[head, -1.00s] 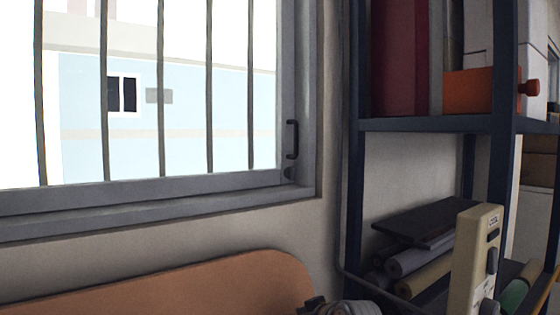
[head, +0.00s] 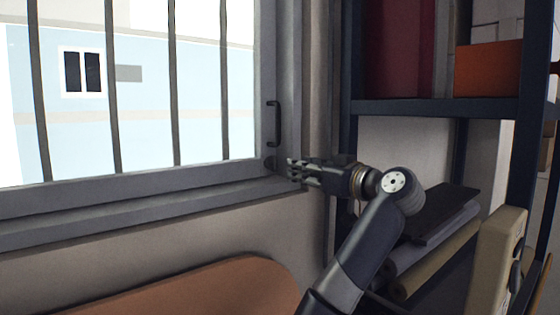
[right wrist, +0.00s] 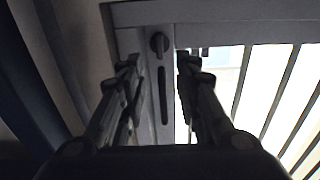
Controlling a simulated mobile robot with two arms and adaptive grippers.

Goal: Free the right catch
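The right catch (head: 271,163) is a small dark round piece low on the right stile of the barred window, just below a dark pull handle (head: 274,124). My right gripper (head: 293,172) is just to the right of the catch in the head view, its fingers pointing left toward the frame. In the right wrist view the fingers are spread with nothing between them, and the catch (right wrist: 159,43) shows beyond the gap, with the handle (right wrist: 162,95) below it in the picture. Contact is not visible. My left gripper is not in view.
The window sill (head: 150,213) runs below the panes. A brown rounded panel (head: 215,290) stands under the window. A dark blue shelf unit (head: 440,107) with rolls and an orange box (head: 488,68) stands right of my arm. A beige upright object (head: 497,265) is at lower right.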

